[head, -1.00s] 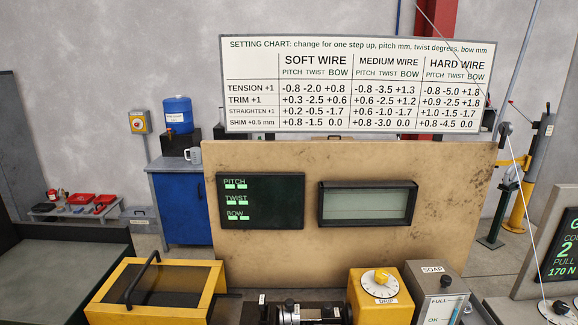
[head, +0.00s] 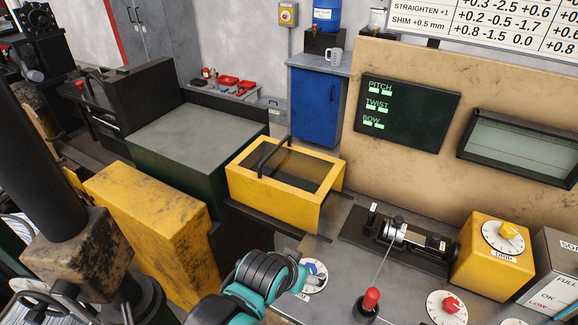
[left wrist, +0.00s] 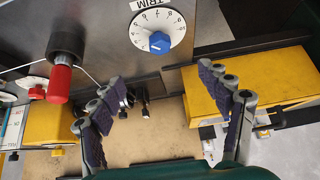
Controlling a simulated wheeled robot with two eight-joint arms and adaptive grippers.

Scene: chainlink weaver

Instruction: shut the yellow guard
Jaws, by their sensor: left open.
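The yellow guard (head: 324,208) is a box-like frame with a dark window on top and a black bar handle (head: 272,155). It sits on a dark base to the left of the wire-winding unit (head: 398,234), which stands uncovered. My left gripper's teal wrist (head: 262,285) is low in the head view, beside the TRIM dial (head: 314,277); its fingers are hard to make out there. In the left wrist view my left gripper (left wrist: 160,78) is open and empty, the TRIM dial (left wrist: 157,32) beyond its fingers. A yellow body, apparently the guard (left wrist: 270,80), is behind the right finger. My right gripper is out of view.
A red-knobbed lever (head: 370,300) and a red dial (head: 447,306) stand right of my left wrist. The yellow DRIP box (head: 490,265) is further right. A yellow cabinet (head: 150,215) and a green bench (head: 190,145) lie left of the guard.

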